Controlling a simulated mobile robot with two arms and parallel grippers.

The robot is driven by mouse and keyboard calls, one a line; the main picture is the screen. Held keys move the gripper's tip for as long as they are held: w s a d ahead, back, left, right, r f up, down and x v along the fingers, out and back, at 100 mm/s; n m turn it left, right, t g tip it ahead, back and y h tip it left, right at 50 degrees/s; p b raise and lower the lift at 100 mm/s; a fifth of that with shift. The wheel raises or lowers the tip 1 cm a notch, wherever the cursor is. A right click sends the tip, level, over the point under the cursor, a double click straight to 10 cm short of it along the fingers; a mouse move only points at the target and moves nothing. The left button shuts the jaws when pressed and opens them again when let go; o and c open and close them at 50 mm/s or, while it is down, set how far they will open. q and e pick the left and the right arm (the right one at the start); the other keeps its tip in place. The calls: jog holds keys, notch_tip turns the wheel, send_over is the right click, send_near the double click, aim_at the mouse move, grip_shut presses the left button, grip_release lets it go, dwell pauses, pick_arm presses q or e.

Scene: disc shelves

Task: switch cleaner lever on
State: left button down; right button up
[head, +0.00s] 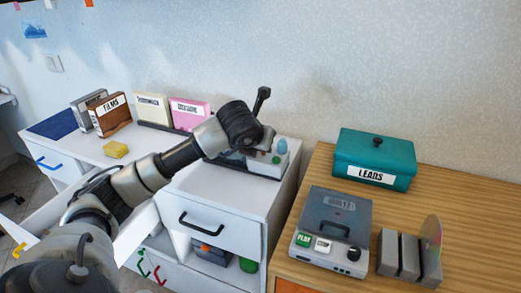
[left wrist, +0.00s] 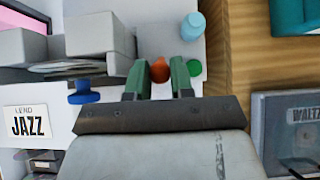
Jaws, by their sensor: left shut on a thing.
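The cleaner (head: 287,158) is a pale box with a dark base at the right end of the white cabinet. In the left wrist view its pale top (left wrist: 160,40) carries an orange-red lever knob (left wrist: 159,70), a green button (left wrist: 194,67) and a blue knob (left wrist: 86,92). My left gripper (left wrist: 159,75) has its two green fingers on either side of the orange-red knob and is shut on it. In the head view my left forearm and wrist hide much of the cleaner. The lever's shaft is hidden. My right gripper is not in view.
A light-blue bottle (head: 282,145) stands on the cleaner's far right. On the wooden table are a teal LEADS box (head: 375,155), a grey player (head: 333,220) and a disc rack (head: 405,262). Labelled cases and a yellow sponge (head: 115,149) sit on the white cabinet (head: 165,150).

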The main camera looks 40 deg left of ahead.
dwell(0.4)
pick_arm(q)
jog(key=c, duration=1.3)
grip_release()
jog(key=shift+o, duration=0.2)
jog(key=shift+s, duration=0.1)
jog(key=v, duration=1)
jog(key=shift+s+r+b, duration=0.25)
jog(key=shift+s+b, duration=0.05)
jog(key=shift+d, duration=0.1)
